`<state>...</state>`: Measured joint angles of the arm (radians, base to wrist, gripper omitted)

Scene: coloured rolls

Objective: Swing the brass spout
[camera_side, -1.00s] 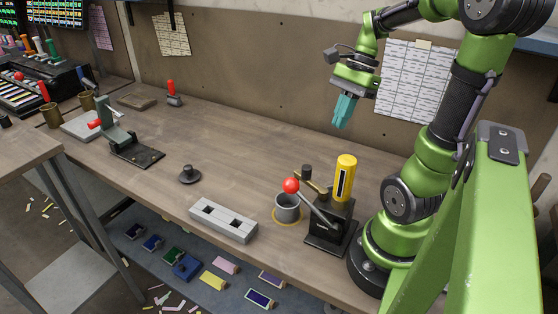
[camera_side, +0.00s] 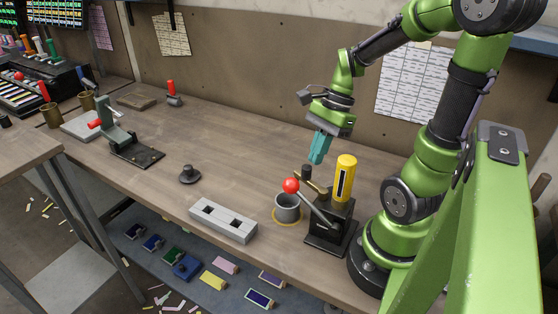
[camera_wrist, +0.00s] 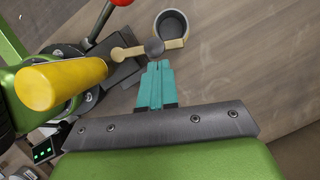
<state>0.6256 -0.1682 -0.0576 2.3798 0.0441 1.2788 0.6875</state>
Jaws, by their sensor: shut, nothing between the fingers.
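The brass spout (camera_side: 312,184) is on top of the black dispenser (camera_side: 328,228), beside a yellow cylinder (camera_side: 345,178). A dark knob (camera_side: 306,171) stands on the spout. In the wrist view the spout (camera_wrist: 128,52) reaches from the dispenser toward the grey cup (camera_wrist: 171,26), with the dark knob (camera_wrist: 154,47) near the cup's rim. My gripper (camera_side: 317,161) is shut and empty, pointing down just above and behind the spout. In the wrist view its teal fingertips (camera_wrist: 158,64) are close together, just below the knob. Whether they touch it I cannot tell.
A red-balled lever (camera_side: 291,185) leans from the dispenser's front. The grey cup (camera_side: 287,208) stands on a yellow ring. A grey block with two holes (camera_side: 223,220) and a dark knobbed disc (camera_side: 190,175) lie to the left. The bench behind the cup is clear.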

